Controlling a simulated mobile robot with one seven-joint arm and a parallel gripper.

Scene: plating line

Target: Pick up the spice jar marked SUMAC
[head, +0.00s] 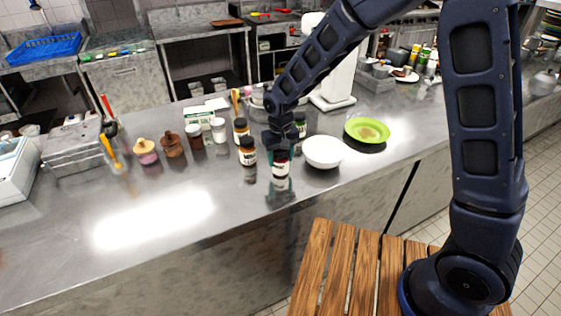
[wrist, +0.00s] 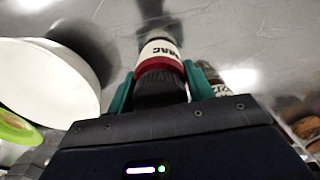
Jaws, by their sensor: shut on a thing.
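The spice jar (head: 280,170) has a dark top, a red band and a white label. In the wrist view the jar (wrist: 161,52) shows the letters "MAC", with the start of the word out of sight. My gripper (head: 281,154) points down over the counter with its green fingers on both sides of the jar's dark top. In the wrist view my gripper (wrist: 160,88) is shut on the jar. The jar looks upright. A dark reflection lies below it, and I cannot tell if its base touches the counter.
A white bowl (head: 322,153) stands close to the right of the jar, with a green plate (head: 354,126) behind it. Other jars stand close by on the left, including one with an orange band (head: 247,154). The steel counter (head: 150,220) is clear at front left.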

